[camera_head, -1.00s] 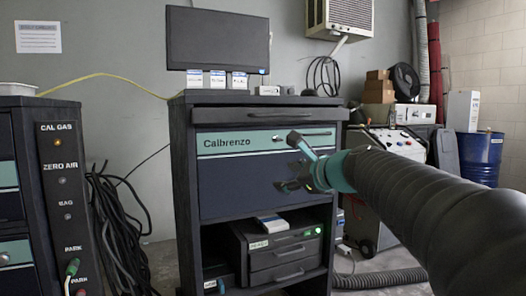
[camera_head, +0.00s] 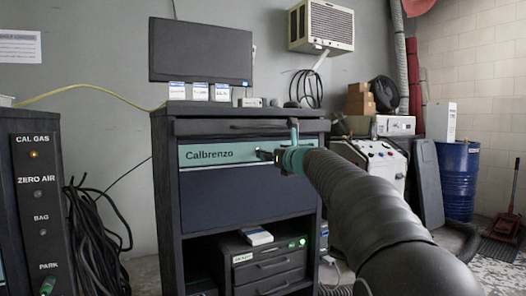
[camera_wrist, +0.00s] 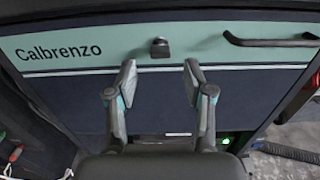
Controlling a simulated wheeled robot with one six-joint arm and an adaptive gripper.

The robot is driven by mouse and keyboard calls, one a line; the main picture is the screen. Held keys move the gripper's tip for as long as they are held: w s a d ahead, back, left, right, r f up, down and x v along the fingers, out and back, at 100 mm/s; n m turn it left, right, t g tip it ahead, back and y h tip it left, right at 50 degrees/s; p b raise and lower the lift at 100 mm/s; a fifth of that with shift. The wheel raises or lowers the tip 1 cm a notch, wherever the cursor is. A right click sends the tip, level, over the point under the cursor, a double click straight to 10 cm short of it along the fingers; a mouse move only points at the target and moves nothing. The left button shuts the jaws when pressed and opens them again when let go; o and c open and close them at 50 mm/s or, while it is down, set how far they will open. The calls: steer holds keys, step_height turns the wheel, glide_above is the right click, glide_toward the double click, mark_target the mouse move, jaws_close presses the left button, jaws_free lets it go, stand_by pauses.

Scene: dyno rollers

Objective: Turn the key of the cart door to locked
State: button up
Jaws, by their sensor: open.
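The cart (camera_head: 163,200) is a dark cabinet with a navy door (camera_head: 240,207) and a teal band reading "Calbrenzo". In the wrist view the door (camera_wrist: 160,100) fills most of the picture. A small dark key (camera_wrist: 160,47) sits on the teal band, between the lettering and the dark door handle (camera_wrist: 270,41). My gripper (camera_wrist: 160,75) is open and empty, its two fingertips left and right of the key and lower in the picture. In the head view my gripper (camera_head: 268,154) is at the teal band and hides the key. Whether the key is locked cannot be told.
A drawer with a dark handle (camera_head: 265,125) is above the door. A monitor (camera_head: 200,50) and small white boxes stand on top. Below is an open shelf with a device (camera_head: 270,265). A panel cabinet (camera_head: 38,200) with cables stands left.

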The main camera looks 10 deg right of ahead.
steer(key=shift+p+x, duration=0.45)
steer(key=shift+x, duration=1.9)
steer(key=shift+c, duration=0.2)
jaws_close()
